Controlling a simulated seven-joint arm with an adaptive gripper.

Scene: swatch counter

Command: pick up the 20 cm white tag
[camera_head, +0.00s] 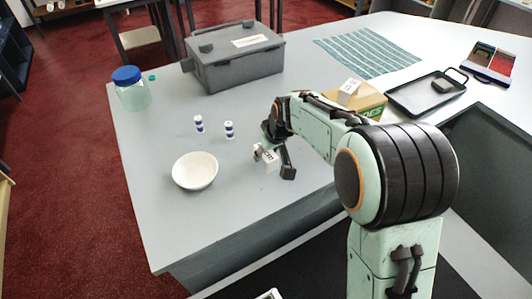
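My gripper (272,161) is low over the left part of the counter, to the right of the white bowl. Its fingers are apart. A small white tag (269,166) with faint dark print shows between them, partly hidden; I cannot tell whether they press on it or whether it touches the counter. Another small white tag-like block (349,90) with dark marks sits on the yellow-green box behind my arm. The print on both is too small to read, so I cannot tell which is the 20 cm one.
A white bowl (195,171), two small blue-and-white bottles (229,131), a blue-lidded jar (132,94) and a grey toolbox (238,68) stand on the counter (165,215). The box (371,104), black tray (408,103) and striped cloth (368,50) are farther right.

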